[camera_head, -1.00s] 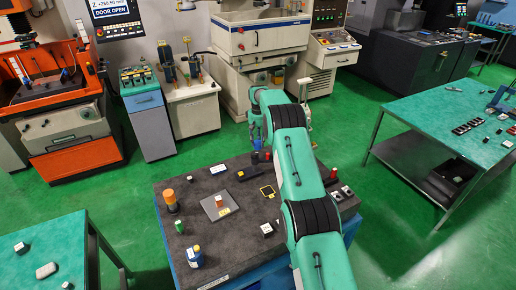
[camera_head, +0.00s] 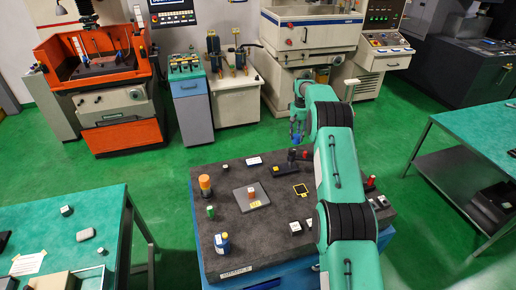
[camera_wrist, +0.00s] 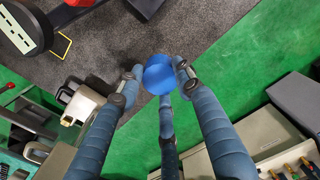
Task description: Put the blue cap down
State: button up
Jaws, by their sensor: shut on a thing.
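The blue cap (camera_wrist: 159,74) shows as a rounded blue piece between the fingertips in the wrist view. My gripper (camera_wrist: 158,80) is shut on it, with fingers on either side and one below it in the picture. In the head view my gripper (camera_head: 297,127) hangs in front of the basin machine, near the far edge of the dark-topped table (camera_head: 235,265). The cap cannot be made out there. In the wrist view the cap overlaps the green floor and the dark table's edge. Its height above any surface cannot be told.
The table bears a grey plate (camera_head: 241,205) with a small block, an orange-topped cylinder (camera_head: 205,186), a blue-and-white bottle (camera_head: 222,244), a yellow-framed black square (camera_head: 301,190) and a white block (camera_head: 295,227). Green benches stand left (camera_head: 104,205) and right (camera_head: 485,135).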

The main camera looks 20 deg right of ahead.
jog(key=a+n+b, duration=0.3)
jog(key=a+b, duration=0.1)
jog(key=a, duration=4.8)
jog(key=shift+r+n, duration=0.15)
jog(key=shift+n, duration=0.15)
jog(key=shift+s, duration=0.1)
jog(key=shift+f, duration=3.15)
jog(key=shift+f, duration=1.9)
